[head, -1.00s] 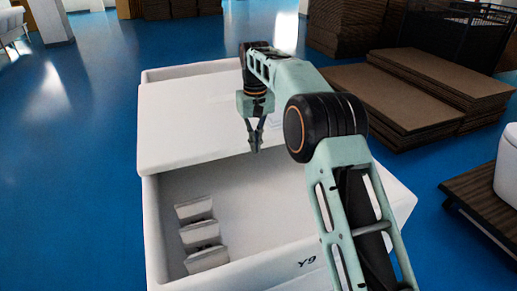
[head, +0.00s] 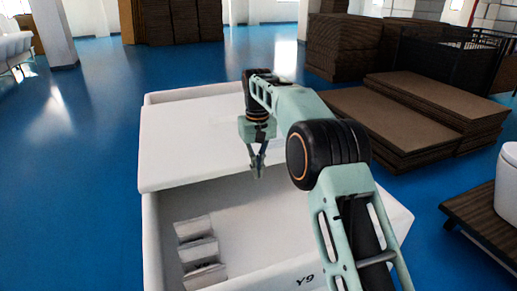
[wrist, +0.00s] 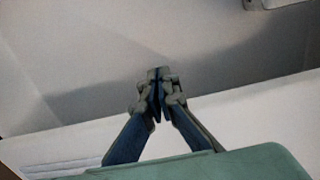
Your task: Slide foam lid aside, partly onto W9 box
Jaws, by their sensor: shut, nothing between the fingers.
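The white foam lid (head: 190,150) lies flat over the far part of the open white box marked Y9 (head: 285,278), leaving its near part uncovered. The lid reaches back towards another white box (head: 185,95) behind, taken to be W9, though its label is not visible. My gripper (head: 258,172) points down with its fingers together and empty, at the lid's near edge. In the wrist view, my gripper's fingertips (wrist: 158,75) appear over the box's grey interior (wrist: 90,60), just past a pale band, likely the lid (wrist: 260,120). Contact with the lid cannot be told.
Several small pale pieces (head: 197,250) stand in a row inside the Y9 box at left. Stacks of brown boards (head: 400,125) lie at right, and a white item stands on a dark pallet (head: 475,205). The blue floor at left is clear.

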